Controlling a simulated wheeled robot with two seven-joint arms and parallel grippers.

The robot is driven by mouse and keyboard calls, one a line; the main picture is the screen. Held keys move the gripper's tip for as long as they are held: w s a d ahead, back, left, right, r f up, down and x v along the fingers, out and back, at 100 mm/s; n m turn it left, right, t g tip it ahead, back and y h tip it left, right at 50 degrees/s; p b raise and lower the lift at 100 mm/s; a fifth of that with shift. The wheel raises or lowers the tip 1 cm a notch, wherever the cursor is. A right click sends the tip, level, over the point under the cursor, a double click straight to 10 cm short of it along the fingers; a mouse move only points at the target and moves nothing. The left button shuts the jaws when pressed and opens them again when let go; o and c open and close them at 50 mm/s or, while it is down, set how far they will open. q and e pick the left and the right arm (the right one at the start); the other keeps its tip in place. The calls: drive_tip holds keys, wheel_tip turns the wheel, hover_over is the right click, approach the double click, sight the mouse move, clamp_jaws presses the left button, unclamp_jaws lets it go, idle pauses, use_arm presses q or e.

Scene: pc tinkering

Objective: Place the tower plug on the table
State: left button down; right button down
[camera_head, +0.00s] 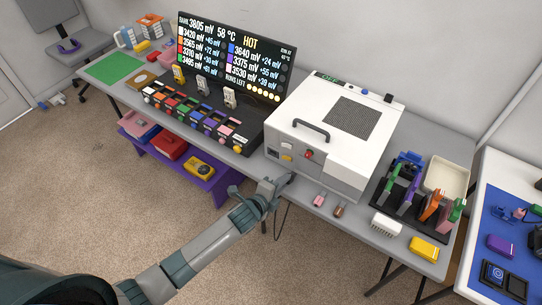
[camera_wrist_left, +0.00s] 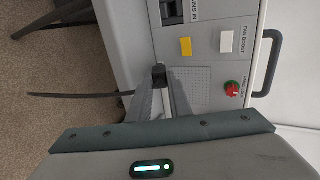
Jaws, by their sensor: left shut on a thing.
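My left gripper (camera_head: 278,187) is at the lower front of the white tower (camera_head: 372,161), near the front edge of the grey table (camera_head: 359,217). In the left wrist view its fingers (camera_wrist_left: 160,88) are shut on a small black plug (camera_wrist_left: 158,75). The plug is in front of the tower's front panel (camera_wrist_left: 215,108), apart from the dark socket (camera_wrist_left: 172,12). A dark cable (camera_wrist_left: 75,95) runs to the left in that view, and it hangs below the table edge in the head view (camera_head: 284,218). The plug is hidden by my gripper in the head view. My right gripper is out of view.
A black rack (camera_head: 402,210) with coloured cards, a white block (camera_head: 385,225) and a yellow box (camera_head: 424,249) are farther right. A display (camera_head: 235,55) and a row of coloured modules (camera_head: 190,115) are left.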

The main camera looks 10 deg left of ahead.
use_arm(q)
drive_tip(key=shift+f, duration=0.45)
idle(0.3)
drive_tip(key=c, duration=1.9)
unclamp_jaws()
drive_tip(key=shift+c, duration=0.2)
drive_tip(key=shift+o, duration=0.2)
drive_tip(key=o, duration=0.5)
drive_tip(key=shift+s+f, duration=0.1)
drive_tip(key=shift+f, duration=0.05)
